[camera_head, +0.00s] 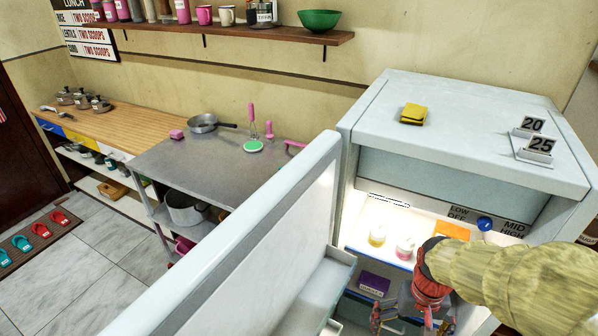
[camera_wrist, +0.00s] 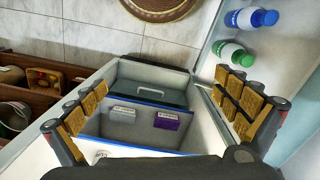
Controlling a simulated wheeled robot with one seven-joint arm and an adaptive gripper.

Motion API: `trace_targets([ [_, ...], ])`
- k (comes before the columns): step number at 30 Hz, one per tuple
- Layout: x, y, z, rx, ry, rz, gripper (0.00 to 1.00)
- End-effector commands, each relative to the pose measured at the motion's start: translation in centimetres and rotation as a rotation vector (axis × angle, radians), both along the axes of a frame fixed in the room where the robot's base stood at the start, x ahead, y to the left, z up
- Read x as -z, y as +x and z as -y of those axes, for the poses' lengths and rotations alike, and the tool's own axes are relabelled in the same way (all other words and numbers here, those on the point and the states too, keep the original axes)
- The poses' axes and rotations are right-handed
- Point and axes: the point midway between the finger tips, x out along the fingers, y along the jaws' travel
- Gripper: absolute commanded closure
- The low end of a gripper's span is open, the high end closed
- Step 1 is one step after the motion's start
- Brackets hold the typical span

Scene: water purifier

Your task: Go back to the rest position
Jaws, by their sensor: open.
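My gripper (camera_head: 410,318) is at the front of the open fridge (camera_head: 460,140), low in the head view; the arm comes in from the right. In the wrist view my gripper (camera_wrist: 158,84) has its two fingers wide apart with nothing between them. The purple box also shows in the head view (camera_head: 373,283), left of my gripper.
The open fridge door (camera_head: 270,230) stands close left of my arm. Blue (camera_wrist: 250,18) and green (camera_wrist: 231,53) bottles are at upper right in the wrist view. A grey table (camera_head: 215,160) stands farther left.

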Motion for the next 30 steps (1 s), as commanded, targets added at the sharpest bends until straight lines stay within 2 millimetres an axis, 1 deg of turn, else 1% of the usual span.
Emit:
trace_targets([
  [1,-2.2,-0.3,-0.9,-0.023,-0.007,0.032,0.0],
  [6,-8.0,-1.7,-3.6,-0.094,-0.03,0.147,0.0],
  [8,-10.1,-1.8,-4.4,-0.121,-0.041,0.21,0.0],
  [9,-11.4,-1.8,-4.9,-0.138,-0.048,0.255,0.0],
  [12,-14.6,-1.9,-6.2,-0.182,-0.062,0.362,0.0],
  [16,-17.9,-2.1,-7.5,-0.228,-0.07,0.47,0.0],
  [18,-19.0,-2.3,-8.0,-0.247,-0.072,0.505,0.0],
  [21,-19.6,-2.5,-8.7,-0.271,-0.069,0.526,0.0],
  [27,-19.6,-2.4,-8.9,-0.278,-0.066,0.523,0.0],
  [30,-19.5,-2.4,-8.9,-0.278,-0.066,0.523,0.05],
])
